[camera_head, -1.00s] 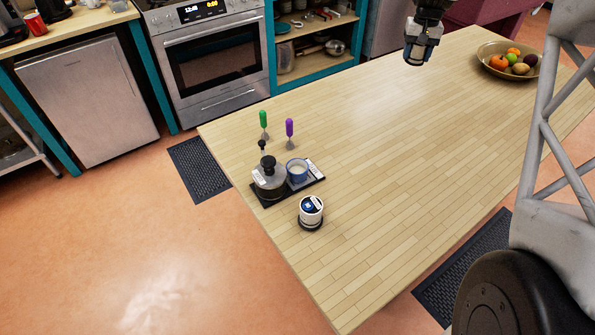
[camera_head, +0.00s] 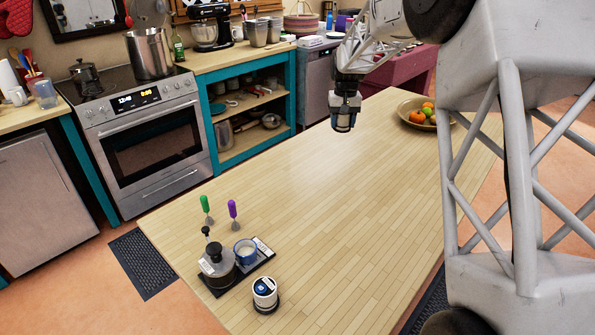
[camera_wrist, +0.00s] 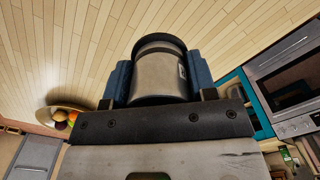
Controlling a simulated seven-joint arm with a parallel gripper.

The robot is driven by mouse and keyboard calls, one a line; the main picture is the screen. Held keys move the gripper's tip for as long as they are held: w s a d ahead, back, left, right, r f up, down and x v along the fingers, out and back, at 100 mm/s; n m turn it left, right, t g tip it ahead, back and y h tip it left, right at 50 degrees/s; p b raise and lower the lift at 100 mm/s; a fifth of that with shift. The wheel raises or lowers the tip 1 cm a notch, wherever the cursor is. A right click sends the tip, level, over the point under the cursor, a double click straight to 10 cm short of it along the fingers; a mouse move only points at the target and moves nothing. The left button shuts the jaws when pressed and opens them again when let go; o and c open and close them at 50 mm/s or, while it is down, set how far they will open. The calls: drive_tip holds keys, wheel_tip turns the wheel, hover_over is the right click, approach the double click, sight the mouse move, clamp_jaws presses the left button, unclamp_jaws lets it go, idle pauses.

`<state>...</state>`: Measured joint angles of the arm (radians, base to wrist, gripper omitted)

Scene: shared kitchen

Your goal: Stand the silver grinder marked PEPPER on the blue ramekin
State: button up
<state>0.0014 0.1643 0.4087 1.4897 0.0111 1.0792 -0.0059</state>
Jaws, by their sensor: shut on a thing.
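My gripper (camera_head: 344,121) is shut on a silver grinder (camera_head: 342,115) and holds it above the wooden table, left of the fruit bowl. In the wrist view the grinder (camera_wrist: 158,78) sits between two blue finger pads. It is a silver cylinder with a dark band at its far end. A small label shows edge-on at its right side; I cannot read it. The blue ramekin (camera_head: 245,257) with a pale inside stands on a dark tray (camera_head: 262,262) near the table's near left part, well away from my gripper.
A white canister (camera_head: 265,290) stands in front. Green (camera_head: 206,206) and purple (camera_head: 232,211) handled tools stand behind. A fruit bowl (camera_head: 411,117) is at the far right. The middle table is clear.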

drive_tip(key=s+a, duration=0.6)
drive_tip(key=a, duration=0.3)
drive_tip(key=m, duration=0.5)
hover_over(246, 252)
wheel_tip(246, 252, down, 4)
drive_tip(key=shift+s+d, duration=0.15)
drive_tip(key=shift+s, duration=0.4)
drive_tip(key=shift+f, duration=0.2)
drive_tip(key=shift+f, duration=2.7)
drive_tip(key=shift+f, duration=0.6)
drive_tip(key=o, duration=0.8)
